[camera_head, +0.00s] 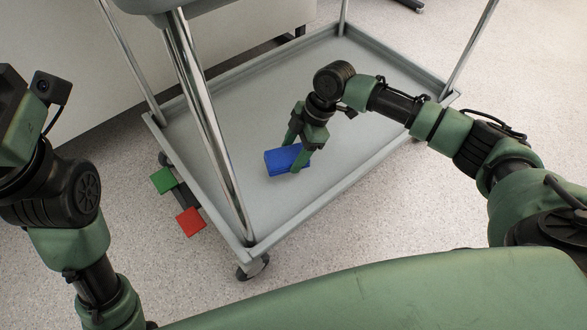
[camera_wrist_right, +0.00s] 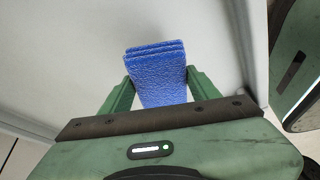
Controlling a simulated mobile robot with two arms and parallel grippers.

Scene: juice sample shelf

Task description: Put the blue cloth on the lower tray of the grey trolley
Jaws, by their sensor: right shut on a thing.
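The blue cloth (camera_head: 283,161) is a folded, textured block. It shows large between the fingers in the right wrist view (camera_wrist_right: 157,72). My right gripper (camera_head: 297,156) is shut on it, with one finger on each side. The cloth is over the lower tray (camera_head: 330,185) of the grey trolley, near the tray's middle. I cannot tell whether its underside touches the tray. My left arm shows at the left edge of the head view, but its fingertips are out of view.
Chrome posts (camera_head: 213,130) rise from the tray's corners, and the tray has a raised rim. A corner of the upper tray shows at the top. A green block (camera_head: 163,180) and a red block (camera_head: 190,221) show beside the tray's left edge. The tray around the cloth is bare.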

